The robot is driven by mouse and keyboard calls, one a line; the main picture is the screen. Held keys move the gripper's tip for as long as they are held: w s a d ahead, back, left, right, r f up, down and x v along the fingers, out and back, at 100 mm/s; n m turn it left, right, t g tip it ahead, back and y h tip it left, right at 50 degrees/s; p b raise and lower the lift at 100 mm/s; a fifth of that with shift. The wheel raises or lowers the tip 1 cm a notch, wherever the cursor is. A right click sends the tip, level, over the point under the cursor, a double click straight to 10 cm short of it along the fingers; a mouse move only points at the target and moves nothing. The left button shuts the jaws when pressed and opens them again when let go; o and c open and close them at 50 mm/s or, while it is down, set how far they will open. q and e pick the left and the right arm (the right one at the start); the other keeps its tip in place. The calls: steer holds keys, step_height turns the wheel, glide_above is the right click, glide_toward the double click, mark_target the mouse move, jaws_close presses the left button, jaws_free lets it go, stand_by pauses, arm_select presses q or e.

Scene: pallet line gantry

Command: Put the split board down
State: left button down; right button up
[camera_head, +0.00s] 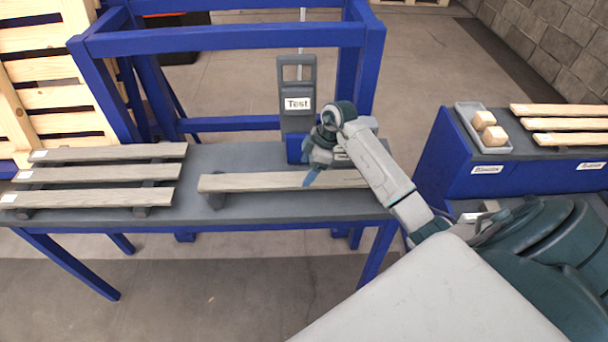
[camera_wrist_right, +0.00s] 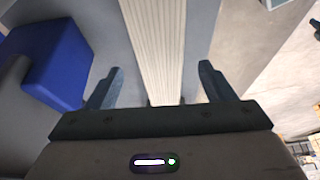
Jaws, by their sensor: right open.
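A single long grey wooden board (camera_head: 250,182) lies along the front of the grey-topped table (camera_head: 240,152), with a dark support block under its left end. My right gripper (camera_head: 312,180) is over the board's middle and hides part of it. In the right wrist view, the board (camera_wrist_right: 158,45) runs between the two spread fingers of the right gripper (camera_wrist_right: 160,88), with a gap on each side. I cannot see a split in the board from here. My left gripper is not in view.
Three similar boards (camera_head: 100,175) lie on supports at the table's left end. A grey stand labelled Test (camera_head: 297,100) rises behind the board. A blue bench (camera_head: 470,178) at right holds a tray (camera_head: 462,118) of wooden blocks and several light boards (camera_head: 565,124).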

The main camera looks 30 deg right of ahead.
steer(key=b+v, duration=0.2)
steer(key=v, duration=0.6)
steer(key=shift+s+d+r, duration=0.15)
steer(key=shift+r, duration=0.2)
